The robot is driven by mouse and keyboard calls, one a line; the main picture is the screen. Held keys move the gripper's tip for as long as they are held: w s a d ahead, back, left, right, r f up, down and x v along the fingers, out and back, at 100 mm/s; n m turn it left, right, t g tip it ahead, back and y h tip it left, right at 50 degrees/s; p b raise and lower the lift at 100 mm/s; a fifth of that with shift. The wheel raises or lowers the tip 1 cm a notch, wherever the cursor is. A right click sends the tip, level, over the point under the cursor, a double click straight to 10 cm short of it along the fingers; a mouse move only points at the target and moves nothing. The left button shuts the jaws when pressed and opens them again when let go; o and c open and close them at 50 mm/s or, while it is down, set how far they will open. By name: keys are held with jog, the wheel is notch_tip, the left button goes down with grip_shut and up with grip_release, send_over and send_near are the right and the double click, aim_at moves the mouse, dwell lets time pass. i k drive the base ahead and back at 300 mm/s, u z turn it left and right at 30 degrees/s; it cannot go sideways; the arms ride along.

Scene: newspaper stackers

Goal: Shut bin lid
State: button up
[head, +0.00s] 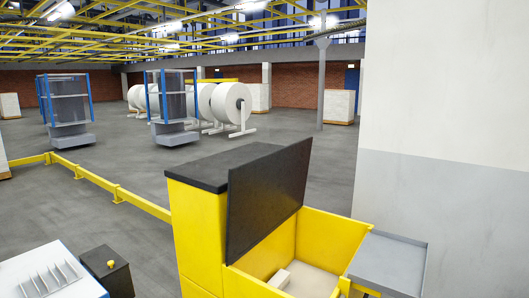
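The yellow bin (324,232) stands at the lower right, with its top open. Its black lid (268,199) stands raised and tilted on the bin's left side, next to a taller yellow cabinet part with a black top (225,168). A small pale block (280,279) lies inside the bin on a light floor. My gripper is not in view.
A grey tray (388,262) sticks out at the bin's right, near a white and grey wall (445,150). A low yellow rail (105,184) runs at left. A black box with a yellow knob (111,264) and a white finned unit (48,279) stand at lower left.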

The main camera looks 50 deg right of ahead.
aim_at(263, 191)
jog(key=z, duration=0.2)
jog(key=i, duration=1.45)
jog(key=u, duration=0.3)
